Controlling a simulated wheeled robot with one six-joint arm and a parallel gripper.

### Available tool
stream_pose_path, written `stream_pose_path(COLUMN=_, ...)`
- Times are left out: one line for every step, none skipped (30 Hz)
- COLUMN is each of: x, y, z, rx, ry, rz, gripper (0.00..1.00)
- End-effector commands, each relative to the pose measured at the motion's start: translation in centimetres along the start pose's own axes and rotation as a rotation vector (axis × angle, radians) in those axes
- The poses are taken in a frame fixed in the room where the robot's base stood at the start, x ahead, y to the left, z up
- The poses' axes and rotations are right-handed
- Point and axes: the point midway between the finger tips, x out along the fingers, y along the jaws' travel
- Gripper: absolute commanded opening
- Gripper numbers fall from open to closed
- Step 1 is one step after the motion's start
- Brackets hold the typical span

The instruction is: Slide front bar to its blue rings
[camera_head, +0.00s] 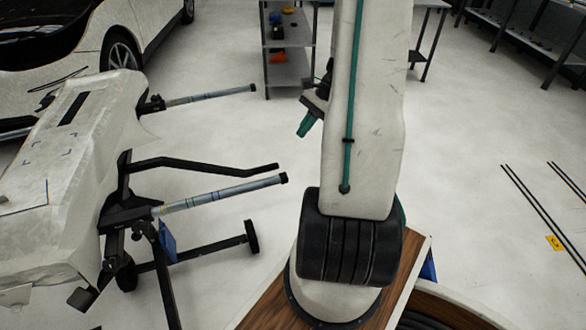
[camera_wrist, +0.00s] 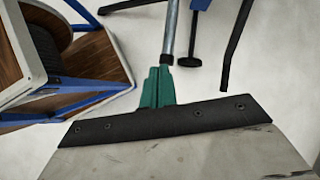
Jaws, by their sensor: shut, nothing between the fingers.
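The front bar (camera_head: 225,193) is a grey metal tube with a black end cap, sticking out to the right from the black stand in the head view. Thin bluish bands show along it, too small to make out clearly. In the wrist view the bar (camera_wrist: 171,30) points toward my gripper, its black cap just beyond the fingertips. My gripper (camera_head: 305,125) has green fingers, which also show in the wrist view (camera_wrist: 158,86). They are shut and empty. In the head view they are up and right of the bar's end; touching cannot be told.
A second, rear bar (camera_head: 210,95) extends from the stand, which carries a pale covered panel (camera_head: 75,140). A bent black arm (camera_head: 200,163) and a stand leg with a foot (camera_head: 251,237) lie near the front bar. A shelf cart (camera_head: 288,70) stands behind. The floor between is clear.

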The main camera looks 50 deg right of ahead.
Motion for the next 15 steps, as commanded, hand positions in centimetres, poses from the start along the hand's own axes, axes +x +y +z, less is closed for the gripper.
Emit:
stream_pose_path(x=0.5, y=1.0, z=-2.9, rx=0.084, ry=-0.023, rz=-0.033, gripper=0.00)
stream_pose_path(x=0.7, y=1.4, z=-4.2, rx=0.126, ry=-0.034, rz=-0.050, gripper=0.00)
stream_pose_path(x=1.0, y=2.0, z=-5.8, rx=0.175, ry=-0.047, rz=-0.071, gripper=0.00)
stream_pose_path(x=1.2, y=2.4, z=-6.8, rx=0.206, ry=-0.055, rz=-0.085, gripper=0.00)
stream_pose_path(x=1.4, y=2.8, z=-7.7, rx=0.235, ry=-0.063, rz=-0.098, gripper=0.00)
stream_pose_path(x=1.7, y=3.2, z=-8.6, rx=0.267, ry=-0.071, rz=-0.111, gripper=0.00)
stream_pose_path(x=1.8, y=3.5, z=-9.2, rx=0.286, ry=-0.076, rz=-0.120, gripper=0.00)
stream_pose_path(x=1.9, y=3.7, z=-9.7, rx=0.303, ry=-0.080, rz=-0.127, gripper=0.00)
stream_pose_path(x=2.0, y=3.9, z=-10.2, rx=0.319, ry=-0.084, rz=-0.135, gripper=0.00)
stream_pose_path(x=2.2, y=4.1, z=-10.5, rx=0.328, ry=-0.086, rz=-0.138, gripper=0.00)
stream_pose_path(x=2.3, y=4.1, z=-10.6, rx=0.334, ry=-0.088, rz=-0.141, gripper=0.00)
stream_pose_path(x=2.6, y=4.2, z=-10.8, rx=0.338, ry=-0.090, rz=-0.142, gripper=0.00)
stream_pose_path(x=2.9, y=4.2, z=-10.8, rx=0.340, ry=-0.090, rz=-0.142, gripper=0.00)
stream_pose_path(x=3.1, y=4.1, z=-10.8, rx=0.340, ry=-0.090, rz=-0.142, gripper=0.00)
stream_pose_path(x=3.6, y=4.0, z=-10.7, rx=0.339, ry=-0.091, rz=-0.142, gripper=0.00)
